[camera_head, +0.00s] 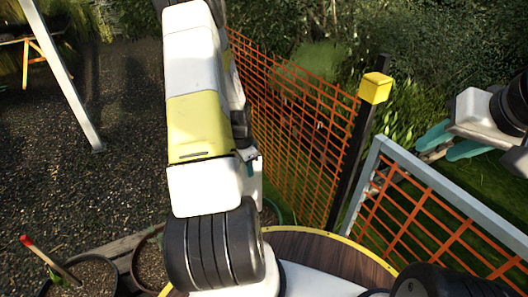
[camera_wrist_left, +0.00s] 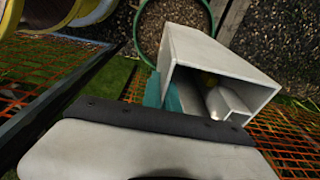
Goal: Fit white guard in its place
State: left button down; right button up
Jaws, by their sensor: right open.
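The white guard (camera_wrist_left: 190,55) is a hollow, square-sided box with an open end facing the left wrist camera. A smaller pale block (camera_wrist_left: 228,104) shows inside its opening. My left gripper (camera_wrist_left: 166,96) has its teal fingers at the guard's left wall, closed on it; the fingertips are partly hidden. In the head view my left arm covers most of this gripper, and only a little teal and a strip of the white guard (camera_head: 259,188) show beside it. My right gripper (camera_head: 450,142) is open and empty at the right, above the grass.
A grey-framed mesh panel (camera_head: 430,215) is at the right. Plant pots (camera_head: 82,278) stand at lower left.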

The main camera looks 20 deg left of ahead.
pick_arm(q)
send_over(250, 193)
jog(key=shift+w+f, duration=0.1)
jog(key=shift+f, duration=3.3)
jog(key=shift+f, duration=3.1)
jog(key=c, duration=1.6)
grip_release()
jog(key=shift+o, duration=0.2)
jog(key=shift+r, duration=0.1)
notch_tip(250, 193, up, 8)
jog(key=shift+s+a+f, duration=0.2)
jog(key=shift+s+a, duration=0.1)
jog(key=shift+s, duration=0.05)
